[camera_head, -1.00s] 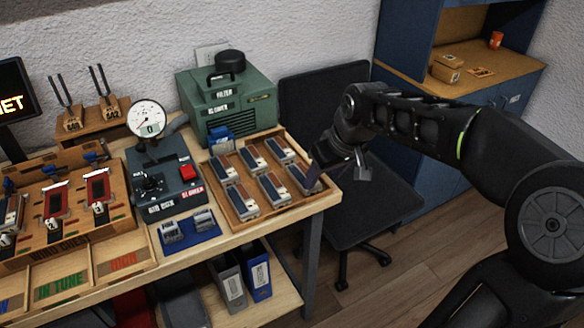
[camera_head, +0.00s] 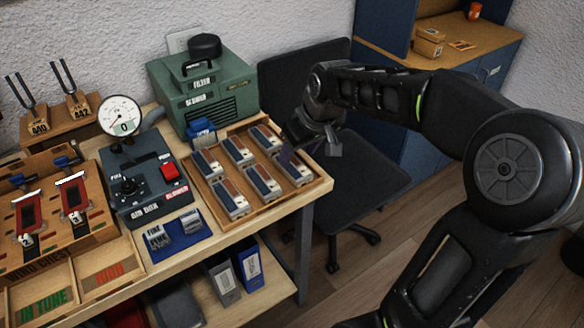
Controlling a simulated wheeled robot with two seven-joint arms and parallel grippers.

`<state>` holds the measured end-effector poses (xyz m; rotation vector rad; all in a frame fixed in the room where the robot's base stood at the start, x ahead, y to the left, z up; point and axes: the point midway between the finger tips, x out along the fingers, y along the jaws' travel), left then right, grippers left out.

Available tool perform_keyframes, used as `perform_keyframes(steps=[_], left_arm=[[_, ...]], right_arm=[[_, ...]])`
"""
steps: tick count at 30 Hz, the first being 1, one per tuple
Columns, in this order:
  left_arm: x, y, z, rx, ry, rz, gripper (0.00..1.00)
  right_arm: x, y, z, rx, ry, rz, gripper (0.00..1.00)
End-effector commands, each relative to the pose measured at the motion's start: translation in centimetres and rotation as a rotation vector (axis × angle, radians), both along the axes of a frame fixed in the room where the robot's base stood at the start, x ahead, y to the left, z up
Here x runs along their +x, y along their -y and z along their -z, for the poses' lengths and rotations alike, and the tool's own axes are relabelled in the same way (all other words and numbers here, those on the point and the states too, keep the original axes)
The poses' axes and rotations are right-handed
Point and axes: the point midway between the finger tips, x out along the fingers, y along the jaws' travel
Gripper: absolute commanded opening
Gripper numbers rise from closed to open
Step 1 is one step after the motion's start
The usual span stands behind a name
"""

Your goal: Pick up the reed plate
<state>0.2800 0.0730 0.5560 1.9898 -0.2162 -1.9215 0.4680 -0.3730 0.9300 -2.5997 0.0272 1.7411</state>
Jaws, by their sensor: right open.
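Several reed plates lie in two rows in a wooden tray (camera_head: 223,227) at the table's right end. They look like narrow blocks with dark blue, reddish-brown and pale parts. The rightmost plate of the front row (camera_head: 299,177) is partly hidden behind a dark finger of my right gripper (camera_head: 311,152). That gripper is open, at the tray's right back corner, and nothing shows between its fingers. I cannot tell whether the finger touches the plate. My left gripper is not in view.
A green blower box (camera_head: 215,95) stands behind the tray. A gauge (camera_head: 121,116) and a control box with a red button (camera_head: 170,172) stand left. A blue mat (camera_head: 178,243) with metal pieces lies in front. A black chair (camera_head: 365,190) stands right of the table.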

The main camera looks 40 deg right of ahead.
Motion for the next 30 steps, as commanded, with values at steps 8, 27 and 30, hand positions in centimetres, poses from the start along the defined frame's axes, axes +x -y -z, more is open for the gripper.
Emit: perform_keyframes(steps=[8,27,30], left_arm=[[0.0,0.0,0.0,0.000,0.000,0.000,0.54],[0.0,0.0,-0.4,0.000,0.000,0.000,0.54],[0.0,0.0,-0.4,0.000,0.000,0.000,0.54]], right_arm=[[0.1,0.0,0.1,0.000,0.001,0.000,0.56],[2.2,-0.3,4.8,-0.001,0.002,0.000,0.56],[2.2,-0.3,4.7,0.000,0.002,0.000,0.56]])
